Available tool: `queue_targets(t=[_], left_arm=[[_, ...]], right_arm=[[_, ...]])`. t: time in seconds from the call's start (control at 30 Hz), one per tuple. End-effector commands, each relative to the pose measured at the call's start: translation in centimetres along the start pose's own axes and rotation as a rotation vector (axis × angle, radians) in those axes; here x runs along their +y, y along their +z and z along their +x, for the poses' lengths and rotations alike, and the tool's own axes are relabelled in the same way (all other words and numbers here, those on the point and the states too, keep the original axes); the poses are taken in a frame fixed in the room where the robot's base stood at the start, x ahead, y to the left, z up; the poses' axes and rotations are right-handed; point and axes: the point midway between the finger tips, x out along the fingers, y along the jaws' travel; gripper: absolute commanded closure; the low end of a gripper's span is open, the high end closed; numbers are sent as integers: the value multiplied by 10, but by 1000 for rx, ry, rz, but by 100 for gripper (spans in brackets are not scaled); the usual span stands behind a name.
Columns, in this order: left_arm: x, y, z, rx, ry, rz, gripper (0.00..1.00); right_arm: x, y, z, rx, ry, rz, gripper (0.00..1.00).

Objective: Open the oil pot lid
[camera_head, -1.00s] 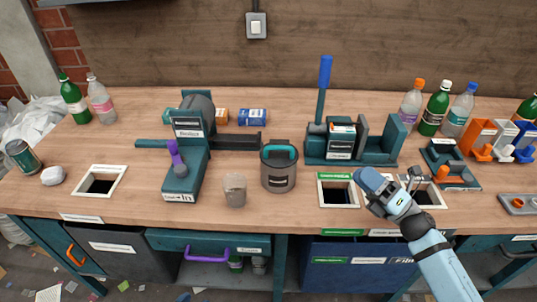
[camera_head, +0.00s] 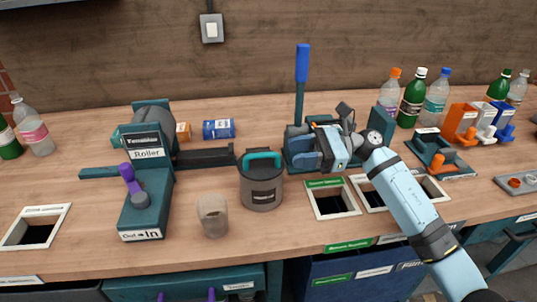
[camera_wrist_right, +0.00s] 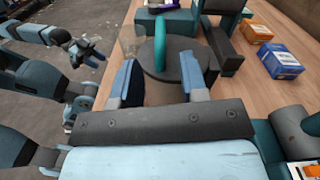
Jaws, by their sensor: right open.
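The oil pot (camera_head: 262,190) is a dark grey round pot with a label. It stands upright on the bench, its dark lid on top with a teal arched handle (camera_head: 262,156). In the right wrist view the lid (camera_wrist_right: 185,60) and handle show just beyond my fingertips. My right gripper (camera_head: 314,150) is open and empty, to the right of the pot and pointing toward it. In the right wrist view its two fingers (camera_wrist_right: 160,84) are spread apart, with the lid ahead between them. My left gripper (camera_wrist_right: 82,48) shows only small at the upper left there; its jaws are unclear.
A roller machine (camera_head: 148,195) stands left of the pot, and a translucent cup (camera_head: 213,215) in front-left. A press with a blue lever (camera_head: 302,65) is behind my right gripper. White-framed openings (camera_head: 332,213) lie right of the pot. Bottles (camera_head: 412,97) stand at the back right.

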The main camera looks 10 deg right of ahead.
Motion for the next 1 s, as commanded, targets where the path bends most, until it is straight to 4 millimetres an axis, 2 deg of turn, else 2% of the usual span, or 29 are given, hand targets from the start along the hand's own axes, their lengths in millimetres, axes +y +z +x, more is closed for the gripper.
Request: queue_targets(t=[0.1,0.3,0.5,0.77,0.93,1.0], left_arm=[[0,0,0,0,0,0,57],[0,0,0,-1,-1,1,57],[0,0,0,-1,-1,1,57],[0,0,0,-1,0,0,57],[0,0,0,0,0,0,57],[0,0,0,0,0,0,57]], right_arm=[[0,1,26,-4,1,1,60],[0,1,56,-3,0,0,60],[0,1,69,-1,0,1,60],[0,0,70,-1,-1,1,60],[0,0,69,-1,-1,1,97],[0,0,69,-1,-2,1,100]])
